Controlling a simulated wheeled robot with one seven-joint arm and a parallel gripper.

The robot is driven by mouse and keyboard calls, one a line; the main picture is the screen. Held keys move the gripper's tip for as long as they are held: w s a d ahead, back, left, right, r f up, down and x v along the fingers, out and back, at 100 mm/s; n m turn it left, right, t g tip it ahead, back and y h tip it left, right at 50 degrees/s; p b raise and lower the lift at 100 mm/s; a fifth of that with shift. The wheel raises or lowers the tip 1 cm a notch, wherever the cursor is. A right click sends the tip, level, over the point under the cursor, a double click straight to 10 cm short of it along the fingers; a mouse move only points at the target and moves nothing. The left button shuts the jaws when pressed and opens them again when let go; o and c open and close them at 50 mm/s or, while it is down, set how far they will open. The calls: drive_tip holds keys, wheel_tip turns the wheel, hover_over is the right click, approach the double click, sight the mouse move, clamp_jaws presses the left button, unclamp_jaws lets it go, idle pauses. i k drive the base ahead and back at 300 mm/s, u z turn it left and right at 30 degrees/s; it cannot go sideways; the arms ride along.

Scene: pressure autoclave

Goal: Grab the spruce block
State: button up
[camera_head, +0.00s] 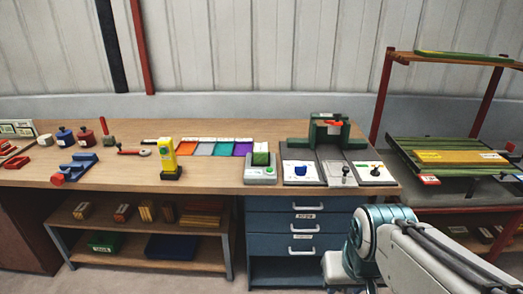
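Several small wood blocks stand on the lower shelf under the bench at left: one at the far left (82,210), one beside it (122,212), a lighter one (147,211) and a narrow one (169,212). They carry small labels, too small to read, so I cannot tell which is the spruce block. My arm reaches in from the lower right, with its teal joint in front of the drawers' right side. My gripper's fingers do not show.
The workbench (110,175) holds a yellow tester (168,158), a scale (261,174) and a green press (328,130). Blue drawers (305,227) stand right of the shelf. A green bin (104,242) and blue tray (170,247) lie below the blocks. A rack (455,143) stands at right.

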sight(260, 152)
drive_tip(key=k, duration=0.55)
drive_tip(key=u, duration=0.55)
drive_tip(key=i, duration=0.5)
drive_tip(key=u, duration=0.7)
drive_tip(key=i, duration=1.05)
drive_tip(key=z, duration=0.6)
drive_tip(key=i, duration=0.95)
drive_tip(key=z, duration=0.7)
